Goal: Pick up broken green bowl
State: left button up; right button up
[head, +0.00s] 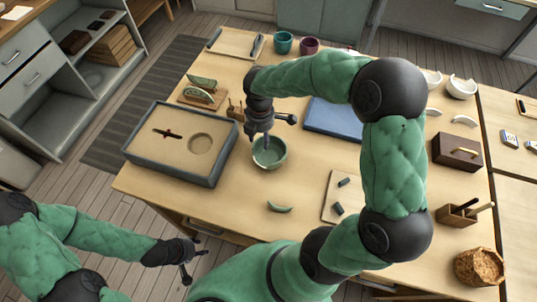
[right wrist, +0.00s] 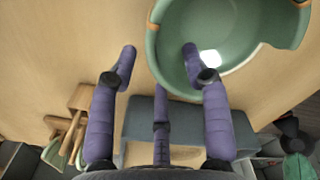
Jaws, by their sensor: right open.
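The broken green bowl (head: 272,158) stands on the wooden table, below my right gripper (head: 262,140). In the right wrist view the bowl (right wrist: 235,25) shows gold-coloured marks on its rim and a gap at the right. My right gripper (right wrist: 160,55) is open and empty: one finger is over the bowl's inside and the other is outside its wall, with the rim between them. Contact cannot be told. A curved green shard (head: 279,208) lies on the table in front of the bowl. My left gripper (head: 193,262) is open and empty, off the table's front left edge.
A grey sand-filled tray (head: 213,178) is left of the bowl. A small wooden holder (head: 236,112) and a rack with green pieces (head: 203,94) stand behind. A blue slab (head: 335,118) and a pale board (head: 334,205) are to the right. Table around the shard is clear.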

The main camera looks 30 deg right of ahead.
grip_shut()
jog(key=shift+r, duration=0.15)
